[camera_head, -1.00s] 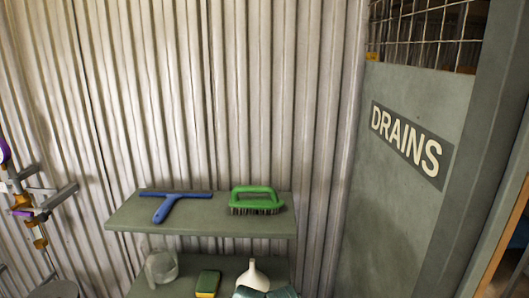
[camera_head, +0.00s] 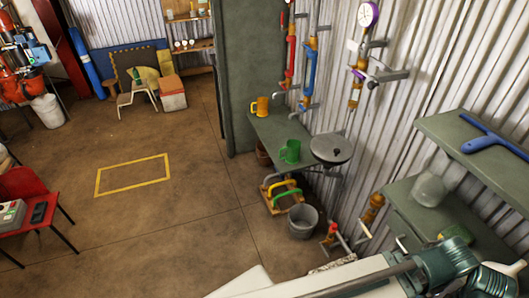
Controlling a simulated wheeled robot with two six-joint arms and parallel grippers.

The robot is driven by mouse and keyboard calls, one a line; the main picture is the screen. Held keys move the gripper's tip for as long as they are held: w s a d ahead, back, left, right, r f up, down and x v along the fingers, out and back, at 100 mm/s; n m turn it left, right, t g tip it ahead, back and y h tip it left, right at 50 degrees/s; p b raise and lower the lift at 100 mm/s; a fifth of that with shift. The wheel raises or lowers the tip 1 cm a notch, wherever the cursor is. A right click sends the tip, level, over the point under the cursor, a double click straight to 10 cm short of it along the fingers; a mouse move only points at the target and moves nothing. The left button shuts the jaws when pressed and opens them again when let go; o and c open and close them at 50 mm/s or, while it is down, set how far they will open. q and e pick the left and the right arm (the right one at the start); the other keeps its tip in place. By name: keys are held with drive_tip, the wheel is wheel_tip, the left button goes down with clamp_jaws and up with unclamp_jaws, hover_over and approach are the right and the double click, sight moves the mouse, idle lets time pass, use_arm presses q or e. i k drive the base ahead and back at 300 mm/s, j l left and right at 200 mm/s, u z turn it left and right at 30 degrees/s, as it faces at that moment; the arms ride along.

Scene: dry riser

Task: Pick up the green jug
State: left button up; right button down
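The green jug (camera_head: 290,151) stands upright on a grey-green bench (camera_head: 262,128) beside the corrugated wall. Its handle appears to be on the left side. An orange jug (camera_head: 261,106) stands farther back on the same bench. Parts of my own arm cross the bottom right of the view. Neither of my grippers shows, and nothing touches the green jug.
A grey bucket (camera_head: 303,222) and a low rack with yellow and green handles (camera_head: 281,191) stand on the floor below the bench. Wall pipes rise behind it. A shelf with a blue squeegee (camera_head: 494,136) is at right. Open floor with a yellow outlined rectangle (camera_head: 133,175) lies left.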

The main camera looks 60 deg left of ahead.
sight(289, 152)
drive_tip(key=u, duration=2.05)
drive_tip(key=i, duration=2.2)
drive_tip(key=i+z, duration=0.15)
drive_tip(key=z, duration=0.55)
